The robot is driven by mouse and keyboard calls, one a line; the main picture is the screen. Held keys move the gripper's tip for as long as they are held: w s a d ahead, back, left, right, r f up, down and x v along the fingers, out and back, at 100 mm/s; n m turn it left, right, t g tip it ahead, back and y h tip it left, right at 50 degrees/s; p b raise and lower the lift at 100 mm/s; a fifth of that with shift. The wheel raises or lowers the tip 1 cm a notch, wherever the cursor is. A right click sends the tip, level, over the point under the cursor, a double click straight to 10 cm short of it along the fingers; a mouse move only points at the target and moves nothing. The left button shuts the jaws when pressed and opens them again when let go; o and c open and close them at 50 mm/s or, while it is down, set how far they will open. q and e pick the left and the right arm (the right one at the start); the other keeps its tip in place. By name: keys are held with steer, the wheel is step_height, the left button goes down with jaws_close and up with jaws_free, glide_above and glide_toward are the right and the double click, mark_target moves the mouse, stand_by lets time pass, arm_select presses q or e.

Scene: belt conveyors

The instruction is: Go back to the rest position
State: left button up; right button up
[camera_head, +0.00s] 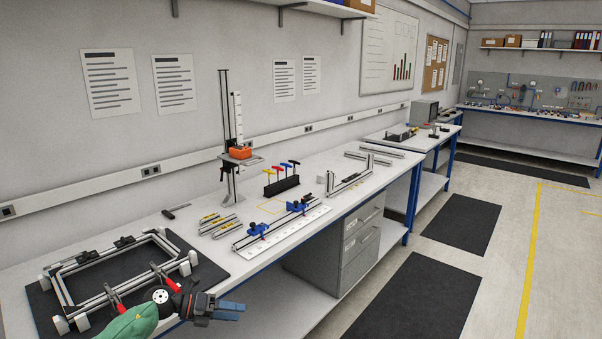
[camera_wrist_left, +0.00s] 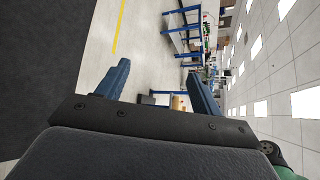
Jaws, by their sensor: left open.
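My left gripper (camera_head: 230,311) shows at the bottom of the head view, at the front edge of the workbench, with its blue fingers pointing right. In the left wrist view its two blue fingers (camera_wrist_left: 160,88) stand apart with nothing between them, so it is open and empty. Beyond them that view shows the room turned on its side. An aluminium-profile frame (camera_head: 75,272) lies on a black mat (camera_head: 205,266) at the bench's near left, just behind and left of the gripper. My right gripper is in neither view.
On the workbench (camera_head: 345,214) stand a height gauge (camera_head: 235,130), a rack of coloured-handle tools (camera_head: 282,186) and a rail with blue clamps (camera_head: 280,228). A drawer unit (camera_head: 360,243) is below. The floor on the right, with dark mats (camera_head: 415,298), is free.

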arm_select(q)
step_height(320, 180, down, 13)
steer(key=w+n+t+y, duration=0.1)
steer(key=n+t+y, duration=0.1)
steer(key=n+t, duration=1.1)
steer(key=s+a+f+n+g+y, duration=0.1)
steer(key=s+a+f+n+y, duration=0.1)
steer(key=s+f+n+y, duration=0.45)
steer(key=s+a+f+n+g+y, duration=0.1)
steer(key=s+a+f+n+y, duration=0.15)
steer(key=f+n, duration=0.85)
steer(key=s+d+f+n+g+y, duration=0.1)
steer(key=s+f+g, duration=0.3)
steer(key=s+f, duration=0.5)
steer(key=s+d+f+n+g, duration=0.2)
steer(key=s+f, duration=0.8)
steer(key=s, duration=0.6)
steer(key=s+d+f+n+g+y, duration=0.1)
steer(key=s+f+n+g, duration=0.2)
steer(key=s+f+g, duration=0.3)
steer(key=s+f, duration=0.4)
steer(key=s, duration=0.3)
steer(key=shift+d+y, duration=0.25)
steer(key=shift+y, duration=0.05)
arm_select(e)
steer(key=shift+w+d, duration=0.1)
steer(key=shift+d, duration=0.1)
arm_select(q)
steer(key=shift+f+n, duration=0.1)
steer(key=shift+n, duration=0.15)
